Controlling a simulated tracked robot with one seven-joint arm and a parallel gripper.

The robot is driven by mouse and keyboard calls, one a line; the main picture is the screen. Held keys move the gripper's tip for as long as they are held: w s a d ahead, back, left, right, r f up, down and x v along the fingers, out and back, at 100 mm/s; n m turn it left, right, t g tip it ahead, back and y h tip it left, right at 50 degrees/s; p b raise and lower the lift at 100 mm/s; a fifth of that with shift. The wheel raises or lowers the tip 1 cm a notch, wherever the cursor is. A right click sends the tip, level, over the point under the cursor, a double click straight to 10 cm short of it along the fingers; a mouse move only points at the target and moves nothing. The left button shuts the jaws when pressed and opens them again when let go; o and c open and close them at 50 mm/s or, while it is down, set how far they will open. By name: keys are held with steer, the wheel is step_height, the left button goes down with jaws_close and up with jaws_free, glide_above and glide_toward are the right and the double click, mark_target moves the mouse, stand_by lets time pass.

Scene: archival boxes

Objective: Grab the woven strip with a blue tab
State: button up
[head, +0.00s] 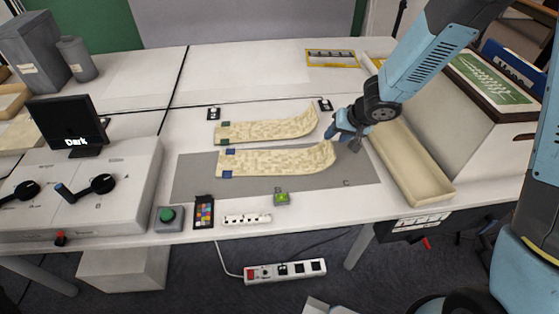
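Two cream woven strips lie side by side on the table, with curled-up right ends. The nearer strip (275,162) has blue tabs (225,174) at its left end and lies over the grey mat (355,174). The farther strip (268,130) has small dark tabs that look greenish (222,141) at its left end. My gripper (333,133) is just above and right of the nearer strip's raised right end, in the picture. It is small and seen from the side; I cannot tell whether its fingers are open or touch the strip.
A long open cardboard tray (418,178) lies right of the mat, beside a large box (470,125). A control panel (85,190) with black knobs and a "Dark" screen (68,122) stands left. A green button (168,216) and colour card (204,212) line the front edge.

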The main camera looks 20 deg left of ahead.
mark_target(332, 143)
steer(key=shift+d+x, duration=0.15)
steer(key=shift+x, duration=1.1)
steer(key=shift+d+x, duration=0.1)
steer(key=shift+x, duration=1.15)
steer(key=shift+f, duration=0.4)
jaws_close()
